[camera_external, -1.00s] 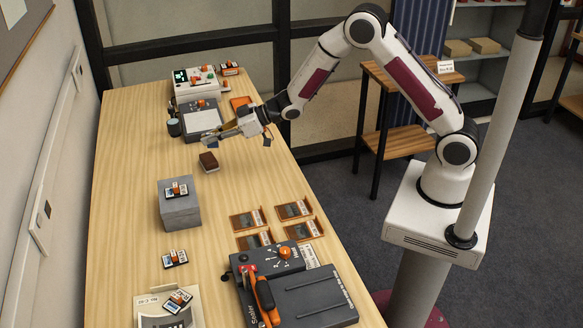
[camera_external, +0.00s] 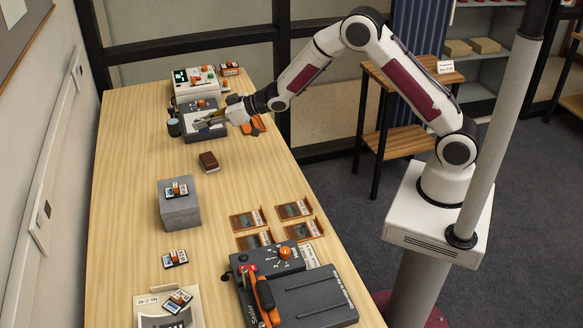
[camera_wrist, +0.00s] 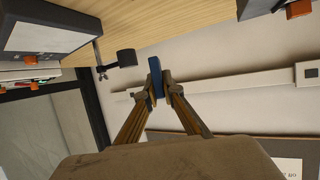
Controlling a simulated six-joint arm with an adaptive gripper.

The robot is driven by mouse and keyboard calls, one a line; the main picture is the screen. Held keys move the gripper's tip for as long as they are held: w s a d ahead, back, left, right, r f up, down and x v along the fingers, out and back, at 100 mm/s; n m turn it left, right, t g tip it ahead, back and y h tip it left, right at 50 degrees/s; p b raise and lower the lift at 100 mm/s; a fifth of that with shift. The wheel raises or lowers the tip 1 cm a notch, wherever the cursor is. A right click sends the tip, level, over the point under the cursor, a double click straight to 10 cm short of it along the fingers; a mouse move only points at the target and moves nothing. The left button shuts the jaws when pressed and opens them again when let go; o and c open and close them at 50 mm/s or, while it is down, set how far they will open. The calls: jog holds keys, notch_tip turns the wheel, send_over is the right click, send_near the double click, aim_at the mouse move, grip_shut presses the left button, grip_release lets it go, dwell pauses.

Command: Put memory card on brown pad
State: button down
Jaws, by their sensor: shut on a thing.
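My gripper (camera_external: 207,123) is at the far part of the table, over or close to the grey box with a pale top. In the wrist view my gripper (camera_wrist: 159,84) is shut on a small thin blue piece, which looks like the memory card (camera_wrist: 155,68). The piece stands out beyond the fingertips; in the external view it is too small to tell. A small brown block-like pad (camera_external: 208,161) lies on the bare table, nearer the camera than my gripper. My gripper is apart from it.
The grey pale-topped box (camera_external: 205,134) is by my gripper, with a dark cylinder (camera_external: 174,128) to its left. Orange flat items (camera_external: 254,125) lie to its right. A grey block (camera_external: 179,206) stands nearer the camera. Table around the brown pad is clear.

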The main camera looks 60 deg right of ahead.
send_over(207, 158)
jog(key=shift+f, duration=3.05)
jog(key=shift+f, duration=1.9)
jog(key=shift+f, duration=0.15)
jog(key=c, duration=2.2)
grip_release()
jog(key=shift+r, duration=0.25)
jog(key=shift+v, duration=6)
jog(key=shift+d, duration=0.15)
